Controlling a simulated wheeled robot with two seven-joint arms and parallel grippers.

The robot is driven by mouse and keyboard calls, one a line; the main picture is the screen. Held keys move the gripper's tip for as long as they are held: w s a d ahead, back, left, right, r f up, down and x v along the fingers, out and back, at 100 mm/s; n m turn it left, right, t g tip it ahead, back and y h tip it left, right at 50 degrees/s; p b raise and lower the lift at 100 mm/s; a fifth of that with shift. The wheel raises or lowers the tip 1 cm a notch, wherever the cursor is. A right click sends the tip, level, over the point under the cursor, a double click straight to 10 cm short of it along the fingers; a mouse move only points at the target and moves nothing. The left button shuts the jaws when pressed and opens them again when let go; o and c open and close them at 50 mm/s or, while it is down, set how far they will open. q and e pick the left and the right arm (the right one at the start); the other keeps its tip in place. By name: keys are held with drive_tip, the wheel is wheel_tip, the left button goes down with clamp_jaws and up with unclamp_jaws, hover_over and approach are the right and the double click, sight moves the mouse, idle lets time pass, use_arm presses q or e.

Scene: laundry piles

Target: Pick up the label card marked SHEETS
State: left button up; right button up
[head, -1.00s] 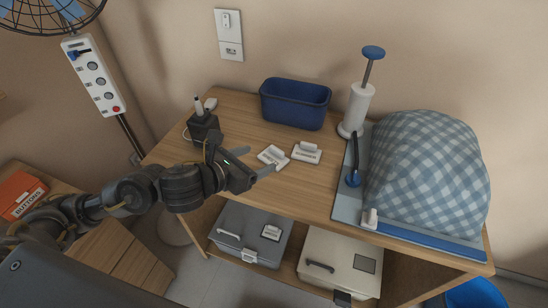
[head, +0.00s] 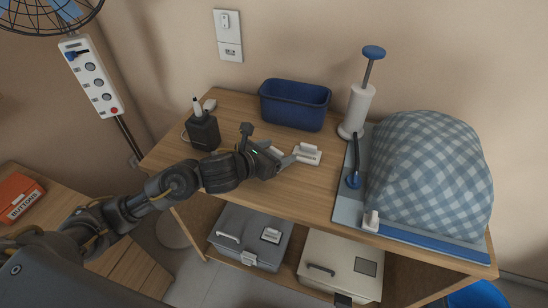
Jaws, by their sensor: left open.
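Two small white label cards stand on the wooden tabletop. The right card (head: 307,153) is in clear view. The left card (head: 277,151) is mostly hidden behind my left gripper, with only a bit of white showing. I cannot read the lettering on either, so I cannot tell which one is marked SHEETS. My left gripper (head: 283,152) is open at the left card, one finger reaching towards the right card. Whether it touches either card is not clear. My right gripper is not in view.
A checked cloth heap (head: 430,165) lies on a board at right. The tabletop in front of the cards is clear.

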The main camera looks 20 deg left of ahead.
use_arm(q)
drive_tip(key=c, duration=1)
drive_tip(key=shift+c, duration=0.2)
drive_tip(key=shift+r, duration=0.15)
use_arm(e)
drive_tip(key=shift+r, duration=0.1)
